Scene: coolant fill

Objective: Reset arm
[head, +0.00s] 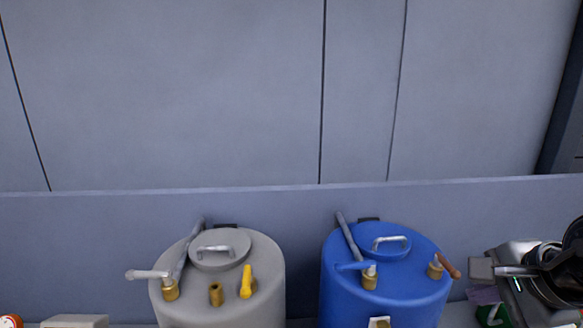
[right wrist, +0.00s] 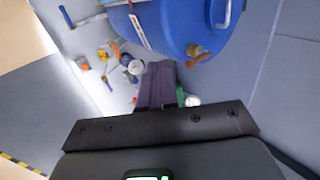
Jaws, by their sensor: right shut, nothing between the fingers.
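My right gripper (head: 481,268) is at the right edge of the head view, beside the blue tank and apart from it. In the right wrist view its two dark fingers (right wrist: 158,84) are together with nothing between them. The blue tank (head: 385,285) has a lid with a metal handle, a brass fitting with a blue lever and another with a brown handle. In the right wrist view the blue tank (right wrist: 175,22) is at the top, beyond the fingertips. My left gripper is not in view.
A grey tank (head: 215,301) with a yellow-handled valve (head: 247,282) stands to the left of the blue one. A grey wall (head: 180,90) is behind. Several small items, orange, white and blue, lie left of the fingers in the right wrist view. A green item (head: 492,314) is below the gripper.

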